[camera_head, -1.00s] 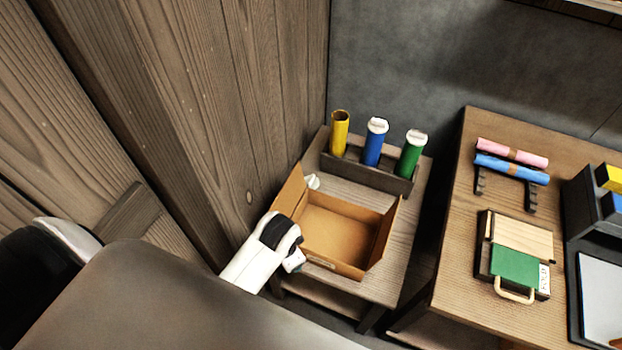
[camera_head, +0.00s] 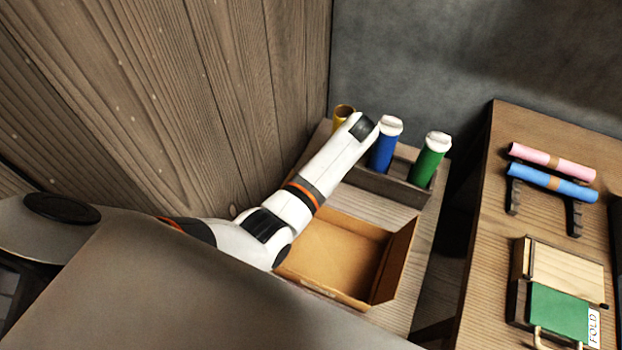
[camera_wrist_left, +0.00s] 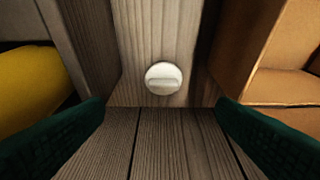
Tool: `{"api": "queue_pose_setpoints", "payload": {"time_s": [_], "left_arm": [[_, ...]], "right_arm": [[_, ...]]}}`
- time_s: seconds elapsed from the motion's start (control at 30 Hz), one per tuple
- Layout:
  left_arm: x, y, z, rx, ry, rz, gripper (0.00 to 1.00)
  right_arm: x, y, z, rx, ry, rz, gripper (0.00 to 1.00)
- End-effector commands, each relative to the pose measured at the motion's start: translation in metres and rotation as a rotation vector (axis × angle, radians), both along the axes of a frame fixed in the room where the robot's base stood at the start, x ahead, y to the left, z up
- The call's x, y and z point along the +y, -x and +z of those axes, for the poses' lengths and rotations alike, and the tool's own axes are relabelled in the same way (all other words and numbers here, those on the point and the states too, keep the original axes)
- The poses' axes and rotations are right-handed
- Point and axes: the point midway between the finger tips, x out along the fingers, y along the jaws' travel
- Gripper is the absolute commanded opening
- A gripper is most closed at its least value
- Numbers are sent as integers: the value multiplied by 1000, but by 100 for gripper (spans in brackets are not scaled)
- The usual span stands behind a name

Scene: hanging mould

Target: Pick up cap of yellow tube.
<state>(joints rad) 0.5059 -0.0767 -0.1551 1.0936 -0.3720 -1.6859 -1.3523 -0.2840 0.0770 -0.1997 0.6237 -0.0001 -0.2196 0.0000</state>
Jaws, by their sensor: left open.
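A round white cap with a raised bar (camera_wrist_left: 164,78) lies on the wooden tabletop in the left wrist view, between the yellow tube and the cardboard box. In the head view the cap is hidden behind my left arm. The yellow tube (camera_head: 343,112) stands in the rack, open at the top and partly covered by my arm; its side also shows in the left wrist view (camera_wrist_left: 35,85). My left gripper (camera_wrist_left: 160,112) is open and empty, its dark green fingers on either side below the cap, not touching it. In the head view its fingers are hidden.
The open cardboard box (camera_head: 345,260) stands close to the cap. A blue tube (camera_head: 384,150) and a green tube (camera_head: 428,163), both white-capped, stand in the dark rack (camera_head: 390,187). A wooden wall (camera_head: 230,90) rises at the left. Another table (camera_head: 490,215) is at the right.

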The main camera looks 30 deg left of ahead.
Motion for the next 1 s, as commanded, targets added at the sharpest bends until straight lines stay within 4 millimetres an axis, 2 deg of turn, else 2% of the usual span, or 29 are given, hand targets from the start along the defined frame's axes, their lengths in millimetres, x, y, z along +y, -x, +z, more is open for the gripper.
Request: {"api": "queue_pose_setpoints", "payload": {"time_s": [0.03, 0.1, 0.17, 0.4, 0.47, 0.67, 0.8, 1.0], "left_arm": [[-1, -2, -7, 6, -3, -11, 80], [0, -2, -11, 11, -5, -16, 80], [3, -2, -17, 14, -6, -17, 80], [20, 0, -55, 13, -5, -16, 80], [22, 0, -61, 12, -5, -16, 80], [28, 2, -73, 11, -4, -15, 80], [36, 9, -92, 14, -5, -15, 80], [44, 10, -114, 11, -4, -15, 80]], "right_arm": [[2, -6, -8, -9, -3, -1, 36], [4, -11, -9, -15, -6, -2, 36], [4, -8, -9, -12, -6, -1, 36], [-5, 29, -16, 41, 7, 1, 36], [-6, 33, -17, 47, 9, 2, 36], [-7, 21, -18, 31, 9, 2, 36], [-6, 8, -19, 10, 7, 2, 36], [-5, 8, -26, 10, 6, 2, 36]]}}
